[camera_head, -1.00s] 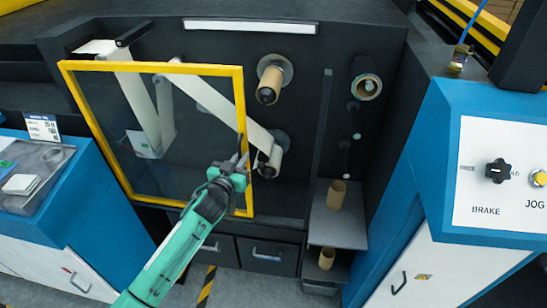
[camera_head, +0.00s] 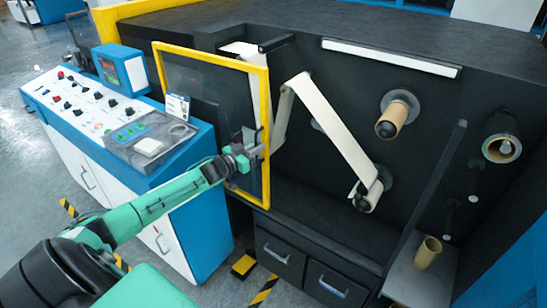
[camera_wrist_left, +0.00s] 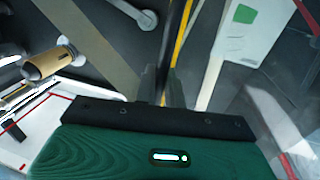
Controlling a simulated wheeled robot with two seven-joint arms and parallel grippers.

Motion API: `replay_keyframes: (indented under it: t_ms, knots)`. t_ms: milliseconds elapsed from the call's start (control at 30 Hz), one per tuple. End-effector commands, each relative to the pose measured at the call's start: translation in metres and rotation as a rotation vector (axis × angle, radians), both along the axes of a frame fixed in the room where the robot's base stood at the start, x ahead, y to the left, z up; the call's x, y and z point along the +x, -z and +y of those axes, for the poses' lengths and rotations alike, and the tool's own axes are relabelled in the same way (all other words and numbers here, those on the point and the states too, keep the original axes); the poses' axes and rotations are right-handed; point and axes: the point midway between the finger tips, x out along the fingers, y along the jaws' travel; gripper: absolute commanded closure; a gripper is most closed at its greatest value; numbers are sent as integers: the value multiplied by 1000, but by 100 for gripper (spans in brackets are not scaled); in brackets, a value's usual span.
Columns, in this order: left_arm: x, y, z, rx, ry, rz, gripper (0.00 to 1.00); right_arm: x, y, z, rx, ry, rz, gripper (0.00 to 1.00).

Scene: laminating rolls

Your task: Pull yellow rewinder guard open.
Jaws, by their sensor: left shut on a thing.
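The rewinder guard (camera_head: 266,105), a clear panel in a yellow frame, stands swung out from the dark machine face, angled to the left. My left gripper (camera_head: 252,152) is at the guard's free right edge, shut on its handle; the fingers partly hide the handle. In the left wrist view the fingers (camera_wrist_left: 163,85) close around a dark bar beside the yellow frame edge (camera_wrist_left: 182,38). My right gripper is not in view.
The white web (camera_head: 330,118) and the rewind roll core (camera_head: 370,195) lie uncovered right of the guard. A blue and white control console (camera_head: 185,225) stands close left, near my arm. Dark drawers (camera_head: 285,258) sit below. A cardboard core (camera_head: 427,252) stands on a shelf at right.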

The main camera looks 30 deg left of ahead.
Motion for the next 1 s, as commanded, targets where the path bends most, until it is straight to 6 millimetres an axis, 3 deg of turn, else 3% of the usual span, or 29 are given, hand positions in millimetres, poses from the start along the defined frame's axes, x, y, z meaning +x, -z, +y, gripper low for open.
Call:
replay_keyframes:
  t_ms: [200, 633, 667, 733, 1000]
  knots:
    - [0, 0, 21, 1, -1, 0, 100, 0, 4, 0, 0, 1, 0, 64]
    - [0, 1, 24, -1, 0, 1, 100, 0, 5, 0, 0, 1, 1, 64]
    - [0, 1, 24, -1, 0, 1, 85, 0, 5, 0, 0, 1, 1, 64]
    - [0, 1, 24, 0, 0, 1, 75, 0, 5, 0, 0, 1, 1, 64]
    - [0, 1, 24, 0, 1, 1, 75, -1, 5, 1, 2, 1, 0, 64]
